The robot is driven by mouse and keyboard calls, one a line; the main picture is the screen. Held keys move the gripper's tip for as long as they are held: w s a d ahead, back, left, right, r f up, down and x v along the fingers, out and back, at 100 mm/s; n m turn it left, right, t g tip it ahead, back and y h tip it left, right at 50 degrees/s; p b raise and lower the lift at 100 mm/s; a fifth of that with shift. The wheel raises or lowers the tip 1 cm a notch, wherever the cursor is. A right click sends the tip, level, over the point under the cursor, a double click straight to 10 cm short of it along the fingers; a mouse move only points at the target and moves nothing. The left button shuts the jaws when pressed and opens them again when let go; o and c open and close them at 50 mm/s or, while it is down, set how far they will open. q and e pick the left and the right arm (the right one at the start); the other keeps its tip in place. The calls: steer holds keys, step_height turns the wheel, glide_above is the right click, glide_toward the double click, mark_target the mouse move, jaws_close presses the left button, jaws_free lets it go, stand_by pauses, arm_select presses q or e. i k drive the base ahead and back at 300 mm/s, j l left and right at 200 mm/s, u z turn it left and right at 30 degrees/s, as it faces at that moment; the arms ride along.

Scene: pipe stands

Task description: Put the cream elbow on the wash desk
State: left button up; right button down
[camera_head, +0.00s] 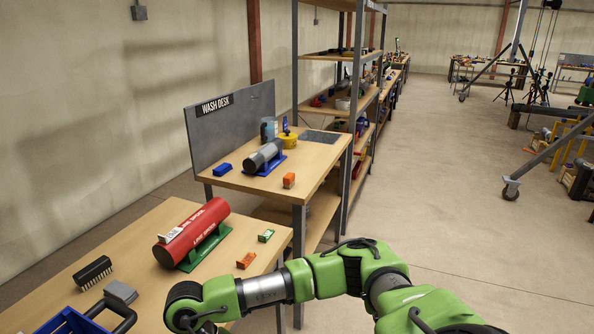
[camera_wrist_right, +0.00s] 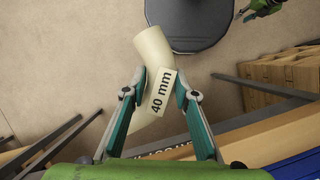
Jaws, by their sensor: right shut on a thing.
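The cream elbow (camera_wrist_right: 152,47) shows in the right wrist view as a bent tube with a "40 mm" label. My right gripper (camera_wrist_right: 160,80) is shut on it, with one finger on each side, and the upper end sticks out past the fingertips. The elbow hangs over the floor in that view; I cannot see it in the head view. The wash desk (camera_head: 312,163) is the wooden table with a grey back panel and a "WASH DESK" sign (camera_head: 215,105). My right arm reaches across the bottom of the head view, in front of the nearer table.
The wash desk holds a grey cylinder (camera_head: 263,156) on a blue stand, a yellow container (camera_head: 289,141), a blue block (camera_head: 222,169) and an orange block (camera_head: 289,180). The nearer table has a red cylinder (camera_head: 192,232). Shelving (camera_head: 350,95) stands behind. Desk top between objects is partly clear.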

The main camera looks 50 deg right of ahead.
mark_target(296, 172)
steer(key=i+l, duration=0.1)
steer(key=l, duration=0.4)
steer(key=i+l, duration=0.1)
steer(key=l, duration=0.35)
steer(key=i+l, duration=0.15)
steer(key=l, duration=0.35)
steer(key=i+l, duration=0.1)
steer(key=l, duration=0.4)
